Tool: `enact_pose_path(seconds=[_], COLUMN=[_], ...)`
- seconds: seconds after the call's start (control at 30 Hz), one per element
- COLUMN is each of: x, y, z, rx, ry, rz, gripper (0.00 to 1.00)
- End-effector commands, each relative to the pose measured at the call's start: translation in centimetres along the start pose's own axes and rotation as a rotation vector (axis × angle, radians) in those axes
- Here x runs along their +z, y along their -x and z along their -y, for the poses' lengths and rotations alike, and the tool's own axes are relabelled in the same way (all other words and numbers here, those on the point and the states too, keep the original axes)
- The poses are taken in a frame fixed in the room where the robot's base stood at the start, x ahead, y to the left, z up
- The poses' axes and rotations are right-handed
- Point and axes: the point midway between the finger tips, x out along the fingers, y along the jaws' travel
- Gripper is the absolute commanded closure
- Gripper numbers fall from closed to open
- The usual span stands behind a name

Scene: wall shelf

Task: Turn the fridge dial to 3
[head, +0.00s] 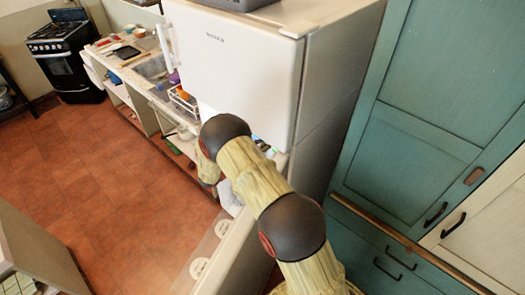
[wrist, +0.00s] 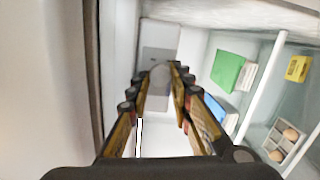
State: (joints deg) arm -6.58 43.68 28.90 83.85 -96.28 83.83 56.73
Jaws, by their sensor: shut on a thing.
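The fridge (head: 235,55) stands at the middle of the head view, white, with its upper door closed. My arm reaches down in front of it, and my gripper is hidden there. In the wrist view, my gripper (wrist: 162,76) points at a grey panel (wrist: 152,52) at the far end of the fridge interior. Its fingertips are closed on a small grey dial (wrist: 160,74) in front of that panel. The fingers cover most of the dial, so its numbers and setting cannot be read.
Beside the fingers, in the wrist view, are a green box (wrist: 228,70), a yellow item (wrist: 298,68) and an egg tray (wrist: 284,138) behind a white rail (wrist: 262,88). A pale wall lies close on the left. Teal cupboards (head: 420,120) stand right of the fridge.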

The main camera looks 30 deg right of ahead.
Motion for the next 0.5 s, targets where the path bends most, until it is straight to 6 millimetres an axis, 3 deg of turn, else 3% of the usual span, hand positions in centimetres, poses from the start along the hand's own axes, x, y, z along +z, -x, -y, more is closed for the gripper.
enact_pose_path(seconds=[0.5], x=[0.13], y=[0.01], z=[0.19], rx=[-0.011], ry=[-0.097], rz=[-0.006], gripper=[1.00])
